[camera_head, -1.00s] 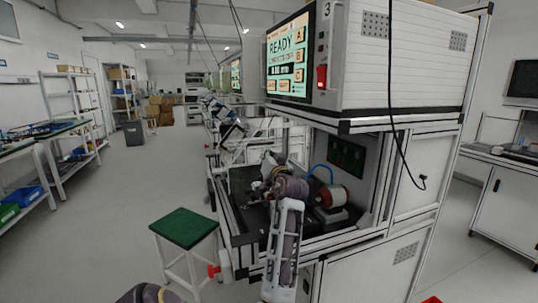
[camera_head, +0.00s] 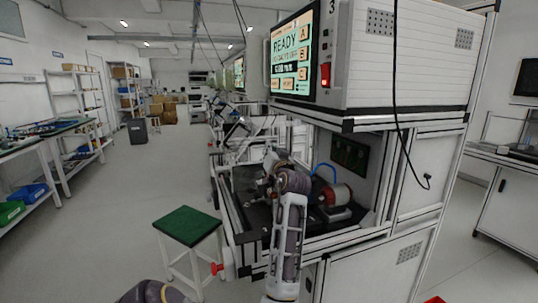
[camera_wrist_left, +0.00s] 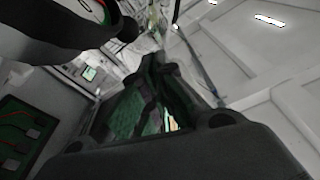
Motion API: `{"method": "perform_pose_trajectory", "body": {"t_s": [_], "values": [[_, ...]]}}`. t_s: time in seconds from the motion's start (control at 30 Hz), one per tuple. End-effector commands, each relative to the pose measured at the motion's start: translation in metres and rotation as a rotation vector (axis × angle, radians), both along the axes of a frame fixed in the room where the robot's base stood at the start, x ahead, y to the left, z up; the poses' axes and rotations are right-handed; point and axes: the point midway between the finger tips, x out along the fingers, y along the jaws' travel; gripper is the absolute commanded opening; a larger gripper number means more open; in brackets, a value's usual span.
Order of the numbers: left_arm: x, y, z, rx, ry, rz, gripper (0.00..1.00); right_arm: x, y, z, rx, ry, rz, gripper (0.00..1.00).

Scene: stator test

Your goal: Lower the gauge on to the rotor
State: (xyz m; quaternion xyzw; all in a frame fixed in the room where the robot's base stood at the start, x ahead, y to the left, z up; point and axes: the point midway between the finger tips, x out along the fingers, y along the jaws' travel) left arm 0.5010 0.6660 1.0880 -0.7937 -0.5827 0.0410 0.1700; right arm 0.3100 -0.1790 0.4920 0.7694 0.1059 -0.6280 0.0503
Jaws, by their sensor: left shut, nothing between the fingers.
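The rotor, a red-brown cylinder (camera_head: 337,195), lies on its side on a dark base inside the bench bay, right of my left arm. My left gripper (camera_head: 270,181) is over the left part of the bay, apart from the rotor and partly hidden by my wrist. It also shows in the left wrist view (camera_wrist_left: 157,75), shut and empty. A dark round body with a dial face (camera_wrist_left: 92,10) at the top left of that view looks like the gauge; it is cut off by the frame edge. I cannot make out the gauge in the head view. My right gripper is not in view.
The bay has white frame posts and a dark worktop (camera_head: 255,212). A blue hose (camera_head: 325,169) arches behind the rotor. A screen (camera_head: 292,58) reading READY is above. A green-topped stool (camera_head: 187,225) stands left of the bench, with open floor beyond.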

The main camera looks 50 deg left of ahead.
Motion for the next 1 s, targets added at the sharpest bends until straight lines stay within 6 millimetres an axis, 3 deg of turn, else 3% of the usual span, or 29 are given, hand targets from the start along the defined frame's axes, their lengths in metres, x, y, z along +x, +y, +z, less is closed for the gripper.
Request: {"method": "perform_pose_trajectory", "body": {"t_s": [0.6,1.0], "values": [[0.0,0.0,0.064,0.002,-0.004,-0.001,0.0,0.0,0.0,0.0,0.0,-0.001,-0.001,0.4],[0.0,0.0,0.085,0.001,0.0,0.0,0.0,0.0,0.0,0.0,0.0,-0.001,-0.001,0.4]]}}
